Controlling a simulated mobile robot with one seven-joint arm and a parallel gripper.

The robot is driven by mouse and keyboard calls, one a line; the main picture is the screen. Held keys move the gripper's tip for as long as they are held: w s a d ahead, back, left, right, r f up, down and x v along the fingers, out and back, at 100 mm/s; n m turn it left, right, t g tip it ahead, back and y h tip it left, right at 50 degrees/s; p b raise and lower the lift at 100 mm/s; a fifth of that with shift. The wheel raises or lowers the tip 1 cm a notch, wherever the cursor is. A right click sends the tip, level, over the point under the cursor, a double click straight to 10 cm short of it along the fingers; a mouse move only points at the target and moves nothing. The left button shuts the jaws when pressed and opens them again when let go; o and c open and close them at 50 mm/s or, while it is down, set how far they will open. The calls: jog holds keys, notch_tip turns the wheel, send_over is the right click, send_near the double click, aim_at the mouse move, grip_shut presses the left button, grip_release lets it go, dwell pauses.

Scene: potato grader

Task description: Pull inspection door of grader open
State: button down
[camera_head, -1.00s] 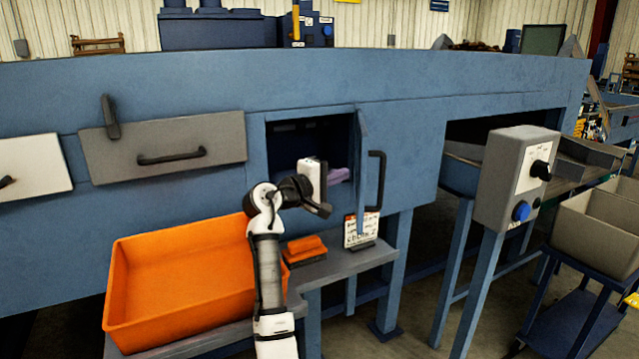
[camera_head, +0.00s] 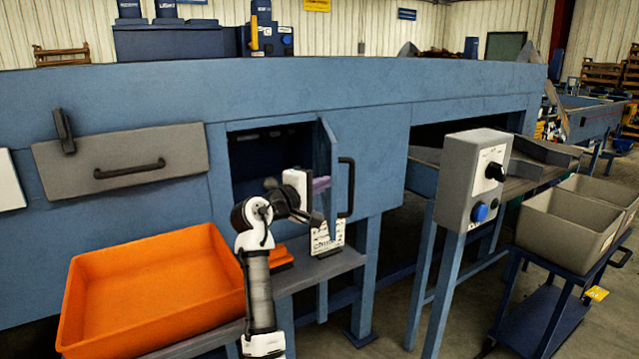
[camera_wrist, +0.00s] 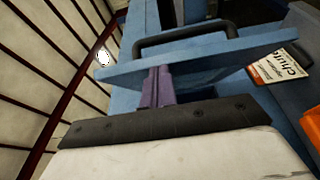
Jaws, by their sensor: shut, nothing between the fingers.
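The blue inspection door (camera_head: 328,150) of the grader stands swung out from its opening (camera_head: 270,150), hinged on the opening's right side. Its dark bar handle (camera_head: 347,188) is on the outer face, to the right. My gripper (camera_head: 321,185) is in front of the opening, on the door's inner side, left of the panel and away from the handle. Its purple fingers (camera_wrist: 157,88) are together and empty. In the wrist view they point at the door panel (camera_wrist: 200,66), with the handle (camera_wrist: 185,38) beyond it. I cannot tell whether the fingertips touch the panel.
An orange bin (camera_head: 150,290) stands on the ledge left of my arm. A chute label (camera_head: 327,238) is below the door. A grey control box (camera_head: 475,178) on legs stands to the right, beside a cart with beige bins (camera_head: 565,225). Floor shows between them.

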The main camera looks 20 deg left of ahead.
jog(key=w+d+p, duration=0.2)
jog(key=w+d, duration=0.4)
jog(key=d, duration=0.4)
jog(key=shift+d+y, duration=0.2)
jog(key=shift+y, duration=0.1)
jog(key=shift+s+p, duration=0.1)
jog(key=shift+p, duration=0.25)
